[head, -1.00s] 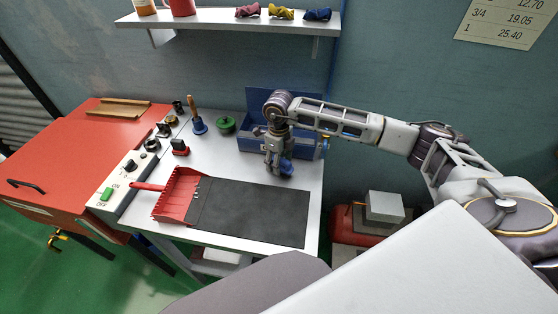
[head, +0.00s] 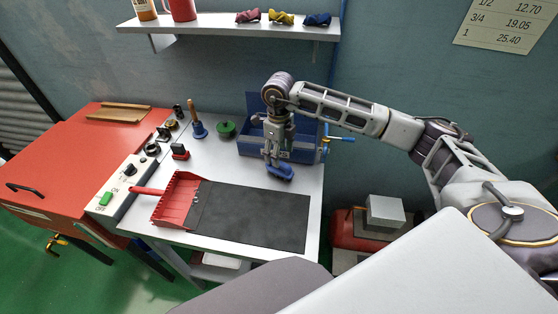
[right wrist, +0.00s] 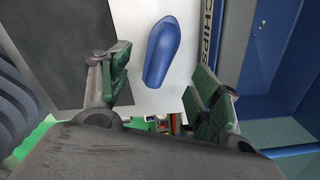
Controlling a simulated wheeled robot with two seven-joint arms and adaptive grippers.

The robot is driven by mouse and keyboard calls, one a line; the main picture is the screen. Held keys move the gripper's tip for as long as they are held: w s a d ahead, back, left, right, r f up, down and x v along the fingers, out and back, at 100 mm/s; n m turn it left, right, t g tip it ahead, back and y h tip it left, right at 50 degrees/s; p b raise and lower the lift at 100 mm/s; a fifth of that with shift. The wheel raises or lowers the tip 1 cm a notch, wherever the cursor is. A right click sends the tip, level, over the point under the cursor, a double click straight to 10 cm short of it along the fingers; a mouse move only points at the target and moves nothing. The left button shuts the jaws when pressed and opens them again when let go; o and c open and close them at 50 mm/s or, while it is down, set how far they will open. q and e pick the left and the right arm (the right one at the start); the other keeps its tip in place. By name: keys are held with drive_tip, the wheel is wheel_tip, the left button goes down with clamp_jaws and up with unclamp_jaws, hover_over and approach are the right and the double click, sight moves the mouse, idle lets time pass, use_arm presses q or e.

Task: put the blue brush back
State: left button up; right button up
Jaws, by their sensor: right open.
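A blue oblong thing, which looks like the blue brush (head: 280,173), lies on the pale bench top between the black mat and the blue bin. In the right wrist view the smooth blue brush (right wrist: 161,50) lies just beyond the space between my fingers. My right gripper (head: 272,160) points down over it in the head view. In the right wrist view my right gripper (right wrist: 160,78) is open, its green-padded fingers apart with nothing between them. Whether a finger touches the brush, I cannot tell. My left gripper is out of view.
The blue bin (head: 304,155) stands close behind my right gripper; its lettering shows in the wrist view. A black mat (head: 255,215) and a red dustpan (head: 177,204) lie in front. A wooden-handled blue tool (head: 198,129) and a green round thing (head: 225,129) stand left.

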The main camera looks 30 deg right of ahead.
drive_tip(key=shift+r, duration=2.95)
